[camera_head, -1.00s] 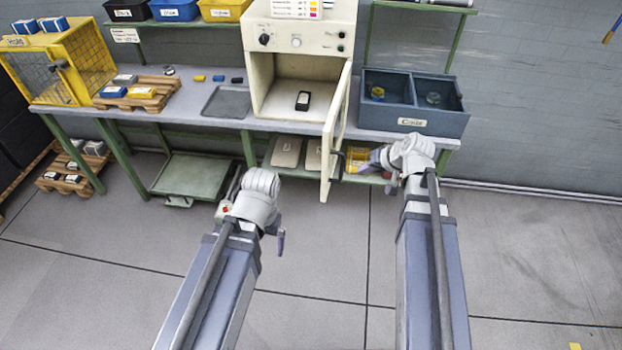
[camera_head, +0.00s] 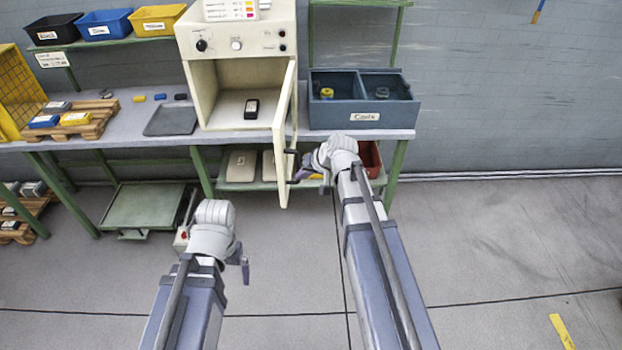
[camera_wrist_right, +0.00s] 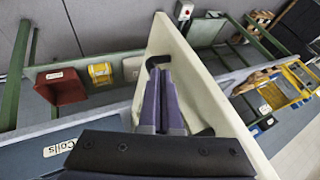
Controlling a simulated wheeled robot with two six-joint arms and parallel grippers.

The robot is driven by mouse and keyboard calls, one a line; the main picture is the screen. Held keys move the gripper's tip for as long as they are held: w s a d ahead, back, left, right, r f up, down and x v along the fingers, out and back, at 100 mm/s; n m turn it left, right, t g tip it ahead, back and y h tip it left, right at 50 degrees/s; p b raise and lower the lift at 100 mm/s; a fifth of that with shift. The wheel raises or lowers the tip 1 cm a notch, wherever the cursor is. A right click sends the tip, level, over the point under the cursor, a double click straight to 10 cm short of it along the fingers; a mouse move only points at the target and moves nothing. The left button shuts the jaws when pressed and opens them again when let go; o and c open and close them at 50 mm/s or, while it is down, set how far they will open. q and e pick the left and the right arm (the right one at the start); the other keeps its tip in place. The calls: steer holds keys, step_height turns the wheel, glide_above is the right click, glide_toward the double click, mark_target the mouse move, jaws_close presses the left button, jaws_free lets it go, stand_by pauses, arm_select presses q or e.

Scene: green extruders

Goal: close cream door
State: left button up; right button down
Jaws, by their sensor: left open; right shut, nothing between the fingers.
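The cream door (camera_head: 284,135) of the cream oven-like cabinet (camera_head: 190,92) stands wide open, swung out towards me. A dark handle (camera_head: 291,152) is on its right-hand face. A black-and-white item (camera_head: 251,108) lies inside the cabinet. My right gripper (camera_head: 306,176) is shut and empty, low beside the door's handle side. In the right wrist view my right gripper's fingers (camera_wrist_right: 165,70) lie close over the cream door (camera_wrist_right: 205,85), between the dark ends of its handle; I cannot tell whether they touch. My left gripper (camera_head: 245,270) is open and empty over the floor, left of the door.
The cabinet stands on a grey workbench (camera_head: 130,125) with green legs. A blue-grey bin (camera_head: 345,117) labelled Coils is right of the door. A lower shelf (camera_head: 235,185) holds beige items and a red bin (camera_head: 370,158). The floor (camera_head: 520,240) at right is clear.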

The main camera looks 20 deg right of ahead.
mark_target(286, 179)
arm_select(q)
steer(key=shift+r, duration=0.15)
arm_select(e)
steer(key=shift+w+a+r, duration=0.1)
steer(key=shift+w+a, duration=0.15)
steer(key=shift+a, duration=0.45)
steer(key=shift+w+a+r, duration=0.1)
steer(key=shift+w+a, duration=0.1)
steer(key=shift+a, duration=0.45)
steer(key=shift+a, duration=0.1)
